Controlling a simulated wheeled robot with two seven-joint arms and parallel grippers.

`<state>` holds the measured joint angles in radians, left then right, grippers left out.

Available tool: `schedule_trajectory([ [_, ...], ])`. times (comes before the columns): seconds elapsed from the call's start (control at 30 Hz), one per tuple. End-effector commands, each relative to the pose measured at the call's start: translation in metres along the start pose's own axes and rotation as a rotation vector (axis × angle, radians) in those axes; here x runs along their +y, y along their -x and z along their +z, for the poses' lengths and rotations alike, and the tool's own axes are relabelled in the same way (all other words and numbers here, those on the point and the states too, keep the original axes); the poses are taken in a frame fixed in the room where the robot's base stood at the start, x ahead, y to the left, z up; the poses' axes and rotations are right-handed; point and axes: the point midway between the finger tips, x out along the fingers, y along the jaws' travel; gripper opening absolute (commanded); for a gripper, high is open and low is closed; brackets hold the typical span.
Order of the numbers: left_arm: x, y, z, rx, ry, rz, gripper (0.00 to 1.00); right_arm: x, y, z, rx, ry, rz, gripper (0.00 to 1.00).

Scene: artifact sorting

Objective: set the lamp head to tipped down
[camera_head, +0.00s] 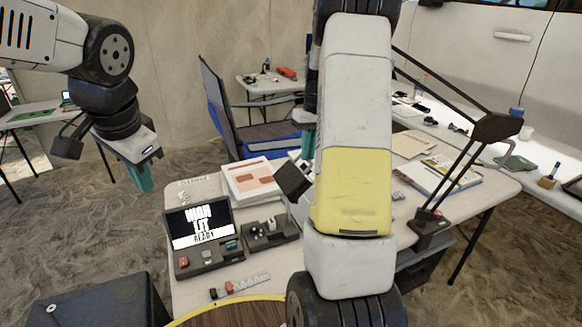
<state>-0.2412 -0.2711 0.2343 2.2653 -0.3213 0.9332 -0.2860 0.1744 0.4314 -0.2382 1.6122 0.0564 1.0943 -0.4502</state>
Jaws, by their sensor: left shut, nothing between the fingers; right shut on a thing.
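A dark jointed lamp stands at the right of the table, with its base (431,225) on the table and its elbow (497,127) raised. Its upper arm runs up and left behind my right arm, so its far end is hidden. My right gripper (308,145) points down and is largely covered by my own arm. A tilted dark square piece (293,180) is just below its teal finger; whether it belongs to the lamp cannot be seen. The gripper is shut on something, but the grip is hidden. My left gripper (140,178) is shut and empty, left of the table.
On the table are a small screen reading READY (200,226), a dark tray (270,234), a white-and-red booklet (250,181) and papers (440,175). A chair (240,120) stands behind. A round wooden top (235,314) is in front.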

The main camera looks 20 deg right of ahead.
Motion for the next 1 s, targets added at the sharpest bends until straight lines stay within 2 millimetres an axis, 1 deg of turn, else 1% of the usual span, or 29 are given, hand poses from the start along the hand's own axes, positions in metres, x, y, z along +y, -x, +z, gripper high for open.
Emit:
schedule_trajectory([
  [0.03, 0.005, -0.006, -0.017, -0.025, -0.112, -0.002, 0.00, 0.001, 0.001, -0.001, 0.004, -0.002, 0.003, 0.00],
  [0.17, 0.018, -0.020, -0.057, -0.079, -0.402, -0.019, 0.00, 0.001, 0.001, -0.001, 0.004, -0.002, 0.003, 0.00],
  [0.2, 0.024, -0.024, -0.071, -0.091, -0.490, -0.023, 0.00, 0.001, 0.001, -0.001, 0.004, -0.002, 0.003, 0.00],
  [0.27, 0.033, -0.031, -0.090, -0.108, -0.621, -0.030, 0.00, 0.001, 0.001, -0.001, 0.004, -0.002, 0.003, 0.00],
  [0.3, 0.041, -0.035, -0.104, -0.115, -0.708, -0.034, 0.00, 0.001, 0.001, -0.001, 0.005, -0.002, 0.003, 0.00],
  [0.37, 0.053, -0.043, -0.123, -0.126, -0.834, -0.039, 0.00, 0.001, 0.001, -0.001, 0.005, -0.002, 0.003, 0.00],
  [0.4, 0.063, -0.047, -0.137, -0.130, -0.919, -0.042, 0.00, 0.001, 0.001, -0.001, 0.005, -0.002, 0.003, 0.00],
  [0.47, 0.078, -0.055, -0.156, -0.135, -1.040, -0.047, 0.00, 0.001, 0.001, -0.001, 0.005, -0.002, 0.003, 0.00],
  [0.5, 0.090, -0.059, -0.169, -0.135, -1.121, -0.051, 0.00, 0.001, 0.001, -0.001, 0.005, -0.002, 0.003, 0.00],
  [0.57, 0.108, -0.067, -0.188, -0.134, -1.240, -0.057, 0.00, 0.001, 0.001, -0.001, 0.005, -0.002, 0.003, 0.00],
  [0.7, 0.154, -0.084, -0.229, -0.117, -1.492, -0.074, 0.00, 0.001, 0.001, -0.001, 0.005, -0.002, 0.003, 0.00],
  [0.77, 0.173, -0.092, -0.248, -0.101, -1.584, -0.089, 0.00, 0.001, 0.001, -0.001, 0.005, -0.002, 0.003, 0.00],
  [0.8, 0.185, -0.098, -0.261, -0.087, -1.635, -0.103, 0.00, 0.001, 0.001, -0.001, 0.005, -0.002, 0.003, 0.00],
  [0.87, 0.202, -0.106, -0.282, -0.061, -1.700, -0.130, 0.00, 0.001, 0.001, -0.001, 0.005, -0.002, 0.003, 0.00],
  [0.9, 0.211, -0.112, -0.297, -0.041, -1.732, -0.153, 0.00, 0.001, 0.001, -0.001, 0.005, -0.002, 0.003, 0.00],
  [0.97, 0.223, -0.122, -0.320, -0.012, -1.762, -0.193, 0.00, 0.001, 0.001, -0.001, 0.005, -0.002, 0.003, 0.00],
  [1.0, 0.229, -0.131, -0.336, 0.004, -1.771, -0.223, 0.00, 0.001, 0.001, -0.001, 0.005, -0.002, 0.003, 0.00],
])
